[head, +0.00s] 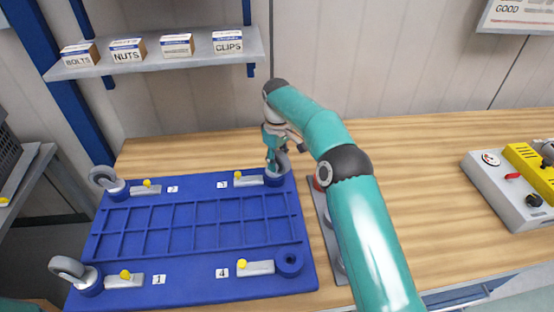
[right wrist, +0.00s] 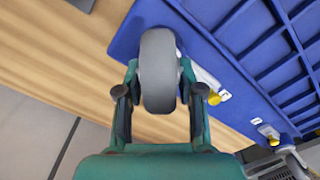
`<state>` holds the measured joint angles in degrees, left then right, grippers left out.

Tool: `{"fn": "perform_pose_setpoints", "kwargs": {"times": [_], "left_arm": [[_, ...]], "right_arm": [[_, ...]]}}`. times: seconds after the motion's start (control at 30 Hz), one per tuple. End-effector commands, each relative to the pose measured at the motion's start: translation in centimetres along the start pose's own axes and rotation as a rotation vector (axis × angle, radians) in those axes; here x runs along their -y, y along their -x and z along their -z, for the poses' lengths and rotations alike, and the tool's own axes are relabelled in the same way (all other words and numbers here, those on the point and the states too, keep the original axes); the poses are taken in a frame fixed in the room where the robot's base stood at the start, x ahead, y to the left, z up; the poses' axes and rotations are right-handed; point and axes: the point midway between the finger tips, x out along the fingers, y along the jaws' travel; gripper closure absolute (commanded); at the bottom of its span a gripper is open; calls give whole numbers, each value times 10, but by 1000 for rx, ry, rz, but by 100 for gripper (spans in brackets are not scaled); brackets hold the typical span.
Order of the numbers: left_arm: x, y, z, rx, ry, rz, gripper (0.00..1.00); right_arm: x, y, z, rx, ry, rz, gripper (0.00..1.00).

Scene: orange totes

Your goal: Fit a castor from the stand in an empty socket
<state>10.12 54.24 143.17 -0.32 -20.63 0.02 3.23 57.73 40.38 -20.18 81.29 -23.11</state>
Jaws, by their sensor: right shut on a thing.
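A blue tote base (head: 190,275) lies on the bench with a round socket at each corner. Castors stand in the sockets near labels 2 (head: 103,178) and 1 (head: 72,270). The socket near label 4 (head: 289,262) is empty. My right gripper (head: 277,158) is shut on a grey-wheeled castor (right wrist: 158,75), upright at the socket near label 3 (head: 275,181). I cannot tell whether its stem is fully seated. The grey stand (head: 314,202) lies right of the tote, largely hidden by my right arm. My left gripper is not in view.
Yellow-knobbed latches (head: 248,180) sit beside the sockets. A shelf (head: 165,66) with small boxes hangs behind. A grey and yellow control box (head: 510,190) stands at the right. The bench between arm and box is clear.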

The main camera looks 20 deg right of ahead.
Motion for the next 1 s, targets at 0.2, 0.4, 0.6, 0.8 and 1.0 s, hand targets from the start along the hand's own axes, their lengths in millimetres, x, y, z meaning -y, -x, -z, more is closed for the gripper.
{"fn": "perform_pose_setpoints", "kwargs": {"times": [0.2,0.4,0.6,0.8,1.0], "left_arm": [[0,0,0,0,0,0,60],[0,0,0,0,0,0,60],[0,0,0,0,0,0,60],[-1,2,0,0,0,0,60],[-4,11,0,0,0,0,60]], "right_arm": [[0,0,0,-2,0,-1,40],[0,0,0,-1,0,0,34],[0,-2,0,1,0,1,34],[0,4,0,-1,0,0,34],[0,26,0,-2,0,-1,34]]}}
